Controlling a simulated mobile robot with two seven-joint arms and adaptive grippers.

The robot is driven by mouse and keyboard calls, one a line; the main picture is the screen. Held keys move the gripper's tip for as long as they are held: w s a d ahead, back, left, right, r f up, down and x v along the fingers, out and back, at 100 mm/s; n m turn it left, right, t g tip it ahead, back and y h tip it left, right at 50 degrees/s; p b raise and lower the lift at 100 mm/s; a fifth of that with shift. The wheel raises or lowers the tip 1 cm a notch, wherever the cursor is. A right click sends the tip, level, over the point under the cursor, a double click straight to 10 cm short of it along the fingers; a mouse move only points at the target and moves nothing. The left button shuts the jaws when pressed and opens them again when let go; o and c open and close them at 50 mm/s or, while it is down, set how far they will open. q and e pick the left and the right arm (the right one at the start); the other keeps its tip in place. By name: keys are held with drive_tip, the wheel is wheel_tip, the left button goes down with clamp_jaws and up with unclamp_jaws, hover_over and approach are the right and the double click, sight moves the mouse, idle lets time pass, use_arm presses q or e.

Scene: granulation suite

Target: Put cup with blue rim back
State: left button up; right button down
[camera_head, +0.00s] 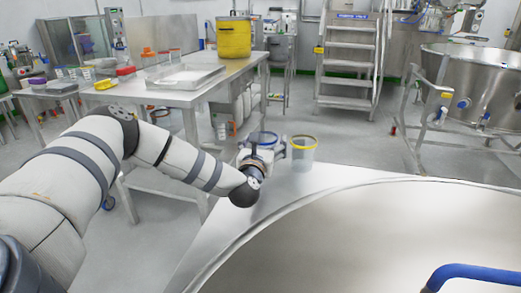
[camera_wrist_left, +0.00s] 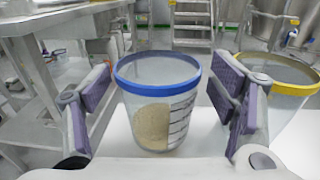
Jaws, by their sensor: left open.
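The cup with the blue rim (camera_head: 262,137) stands on the metal surface in front of me, partly hidden by my left gripper in the head view. In the left wrist view the same clear cup (camera_wrist_left: 158,100) is upright, with dark markings and a tan, grainy content seen low in it. My left gripper (camera_wrist_left: 158,105) is open, with one purple-padded finger on each side of the cup and a visible gap on the right side. In the head view the left gripper (camera_head: 264,155) is at the end of the arm from the left. My right gripper is out of view.
A cup with a yellow rim (camera_head: 303,150) stands just right of the blue-rimmed cup, close to my left gripper's right finger. A large round metal lid or vessel (camera_head: 380,240) fills the front right. A steel table (camera_head: 150,98) with a tray (camera_head: 185,76) and yellow bucket (camera_head: 233,38) stands behind left.

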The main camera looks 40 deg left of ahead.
use_arm(q)
drive_tip(key=v, duration=1.1)
drive_tip(key=shift+s+f, duration=0.1)
drive_tip(key=shift+s, duration=0.05)
